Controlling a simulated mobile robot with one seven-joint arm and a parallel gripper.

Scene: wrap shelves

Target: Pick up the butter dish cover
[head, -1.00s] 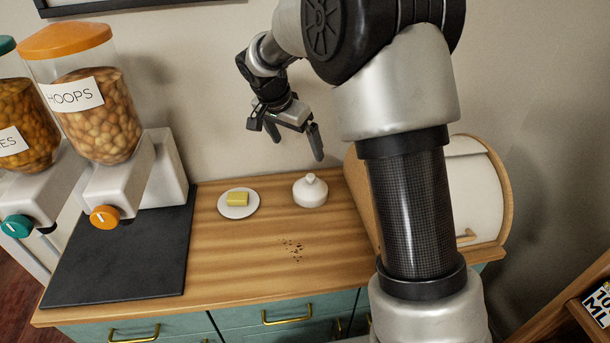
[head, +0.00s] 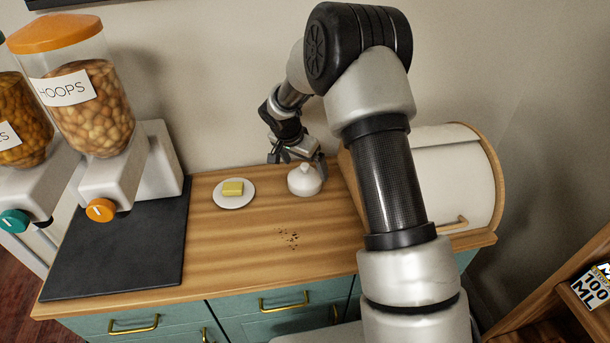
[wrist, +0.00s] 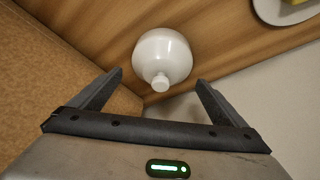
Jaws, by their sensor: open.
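The butter dish cover (head: 303,181) is a white dome with a round knob on top, standing upright on the wooden counter. In the wrist view the cover (wrist: 163,54) lies beyond the fingertips, with its knob pointing toward my gripper (wrist: 158,82). In the head view my gripper (head: 297,158) is just above and behind the cover, its fingers apart and empty. A yellow block of butter (head: 233,188) sits on a white plate (head: 236,205) to the left of the cover. Whether a finger touches the cover cannot be told.
A wooden bread box with a white lid (head: 450,178) stands close to the right of the cover. Dark crumbs (head: 289,239) lie on the counter (head: 230,265) in front. Cereal dispensers (head: 90,110) stand on a black mat (head: 120,255) at left. The wall is close behind.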

